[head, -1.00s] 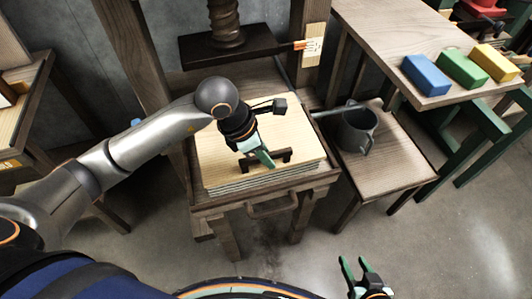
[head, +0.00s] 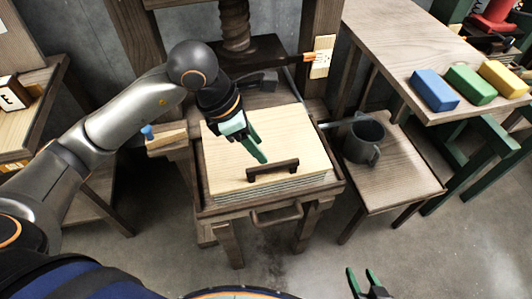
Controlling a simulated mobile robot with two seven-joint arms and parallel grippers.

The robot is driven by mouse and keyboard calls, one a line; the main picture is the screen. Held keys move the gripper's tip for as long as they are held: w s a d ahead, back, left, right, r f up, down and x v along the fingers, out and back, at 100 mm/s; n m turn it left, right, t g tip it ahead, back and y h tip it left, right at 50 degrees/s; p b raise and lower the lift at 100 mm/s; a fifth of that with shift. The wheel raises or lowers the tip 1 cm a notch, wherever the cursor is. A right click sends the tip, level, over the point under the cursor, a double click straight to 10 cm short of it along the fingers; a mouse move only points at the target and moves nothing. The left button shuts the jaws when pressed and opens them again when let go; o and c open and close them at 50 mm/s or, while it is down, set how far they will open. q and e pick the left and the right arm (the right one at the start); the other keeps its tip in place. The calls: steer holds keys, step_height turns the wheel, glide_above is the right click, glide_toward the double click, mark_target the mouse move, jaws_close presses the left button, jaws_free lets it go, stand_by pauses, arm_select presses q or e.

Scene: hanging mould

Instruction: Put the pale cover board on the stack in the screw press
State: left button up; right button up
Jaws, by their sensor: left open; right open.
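The pale cover board (head: 290,132) lies flat on top of a grey layered stack (head: 260,193) on the bed of the screw press (head: 328,190). A dark handle (head: 273,170) stands on the board near its front. My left gripper (head: 262,158) is open just above and behind the handle, apart from it, with nothing between its fingers. The press screw (head: 234,25) and its dark plate (head: 265,50) are behind the board, partly hidden by my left arm. My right gripper (head: 364,274) is open and empty at the bottom edge, away from the press.
A grey jug (head: 362,140) stands on a low wooden table (head: 400,180) right of the press. A blue block (head: 434,90), a green block (head: 471,84) and a yellow block (head: 503,79) lie on the table at upper right. The floor in front is clear.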

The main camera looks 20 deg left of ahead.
arm_select(q)
steer(key=shift+v, duration=1.25)
